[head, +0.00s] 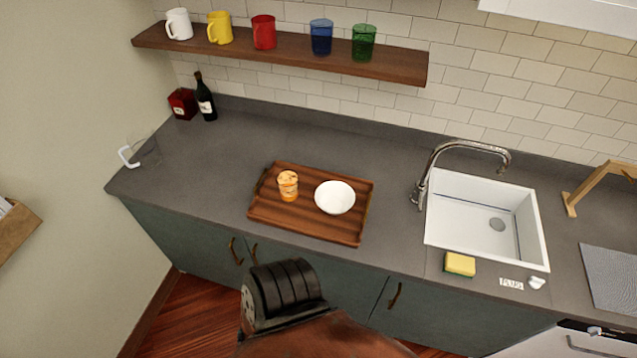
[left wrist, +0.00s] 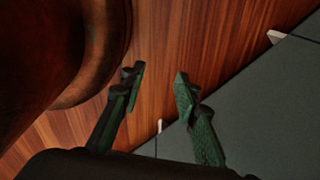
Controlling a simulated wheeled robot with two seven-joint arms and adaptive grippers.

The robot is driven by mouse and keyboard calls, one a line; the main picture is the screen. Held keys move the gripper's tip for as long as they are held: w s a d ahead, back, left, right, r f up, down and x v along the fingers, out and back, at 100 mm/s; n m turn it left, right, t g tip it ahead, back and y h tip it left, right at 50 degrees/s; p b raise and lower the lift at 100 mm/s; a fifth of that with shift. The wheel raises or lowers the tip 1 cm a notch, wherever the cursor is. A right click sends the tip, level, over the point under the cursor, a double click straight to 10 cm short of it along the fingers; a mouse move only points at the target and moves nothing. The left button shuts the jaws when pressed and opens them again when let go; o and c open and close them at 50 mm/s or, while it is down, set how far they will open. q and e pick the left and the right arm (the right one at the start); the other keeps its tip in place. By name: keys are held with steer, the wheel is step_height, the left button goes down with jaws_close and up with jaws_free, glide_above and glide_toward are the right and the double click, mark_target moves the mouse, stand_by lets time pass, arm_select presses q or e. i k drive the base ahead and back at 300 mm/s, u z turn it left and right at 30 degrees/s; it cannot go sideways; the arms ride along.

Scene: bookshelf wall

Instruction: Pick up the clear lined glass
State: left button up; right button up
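I see no glass that I can clearly name as the clear lined glass. A see-through vessel (head: 148,152) with a white handle stands at the counter's left end; its body is faint. An orange patterned cup or jar (head: 288,186) stands on the wooden tray (head: 335,235), beside a white bowl (head: 335,197). A blue glass (head: 321,37) and a green glass (head: 363,43) stand on the wall shelf (head: 285,59). My left gripper (left wrist: 157,85) is open and empty, above the wood floor by the cabinet fronts. My right gripper is out of view.
The grey counter (head: 240,135) is clear around the tray. A bottle (head: 205,97) and red box (head: 183,104) stand at the back left. A tap (head: 430,170), sink (head: 470,205) and sponge (head: 459,264) are at the right. Several mugs stand on the shelf.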

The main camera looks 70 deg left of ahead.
mark_target(288, 181)
steer(key=i, duration=0.65)
steer(key=u, duration=2.4)
